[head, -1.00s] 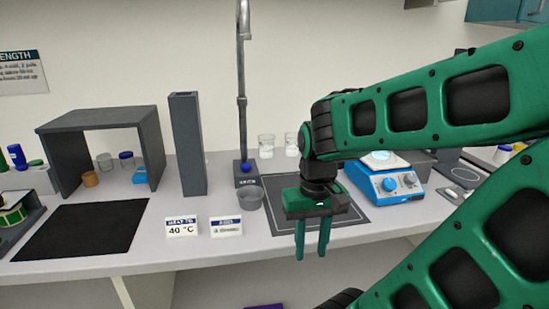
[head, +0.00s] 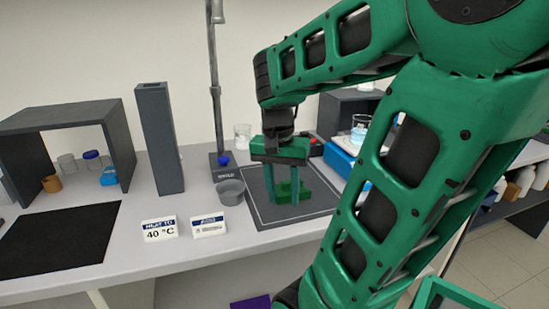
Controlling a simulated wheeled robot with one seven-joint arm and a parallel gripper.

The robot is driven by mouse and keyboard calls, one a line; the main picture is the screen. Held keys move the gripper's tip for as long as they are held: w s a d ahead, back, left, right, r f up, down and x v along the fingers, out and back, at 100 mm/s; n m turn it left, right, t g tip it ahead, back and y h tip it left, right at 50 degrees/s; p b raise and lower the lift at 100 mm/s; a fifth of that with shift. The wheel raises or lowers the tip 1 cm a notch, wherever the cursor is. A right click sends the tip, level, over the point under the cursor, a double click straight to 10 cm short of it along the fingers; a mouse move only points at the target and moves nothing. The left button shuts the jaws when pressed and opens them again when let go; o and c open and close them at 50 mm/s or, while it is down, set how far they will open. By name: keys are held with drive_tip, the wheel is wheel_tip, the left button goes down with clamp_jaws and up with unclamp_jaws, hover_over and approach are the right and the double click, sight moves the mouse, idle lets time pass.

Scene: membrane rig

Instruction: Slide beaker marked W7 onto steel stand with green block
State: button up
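My gripper (head: 283,198) points down over the dark mat at the back of the bench. Its two green fingers stand apart, with about the same gap as before. A green block (head: 305,194) sits low at the fingers, partly hidden by them; I see no clear grip on it. A beaker with blue liquid (head: 360,132) stands on the blue heating device (head: 341,160), partly behind my arm. A clear beaker (head: 242,136) stands at the back wall. No W7 mark is readable. I cannot tell which thing is the steel stand; a rod stand (head: 216,110) rises behind the mat.
A grey bowl (head: 230,191) is just left of the dark mat (head: 262,215). A tall grey column (head: 160,140) and a grey open-front box (head: 60,118) stand left. Two label cards (head: 159,229) stand near the front edge. A flat black mat (head: 60,236) is bare.

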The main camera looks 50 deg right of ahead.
sight(286, 181)
drive_tip(key=w+d+r+m+h, duration=0.2)
drive_tip(key=w+d+r+m, duration=0.2)
drive_tip(key=w+d+m, duration=0.6)
drive_tip(key=shift+m+g, duration=0.4)
drive_tip(key=x, duration=0.3)
drive_tip(key=s+a+x, duration=0.1)
drive_tip(key=x, duration=0.4)
drive_tip(key=shift+s+a+f, duration=0.15)
drive_tip(key=shift+s+f, duration=0.1)
drive_tip(key=shift+f, duration=0.15)
drive_tip(key=shift+s+f, duration=0.25)
drive_tip(key=shift+f, duration=0.1)
drive_tip(key=c, duration=0.7)
drive_tip(key=shift+w+r, duration=0.15)
drive_tip(key=shift+r, duration=0.15)
drive_tip(key=shift+c, duration=1.1)
drive_tip(key=shift+r, duration=2.25)
clamp_jaws()
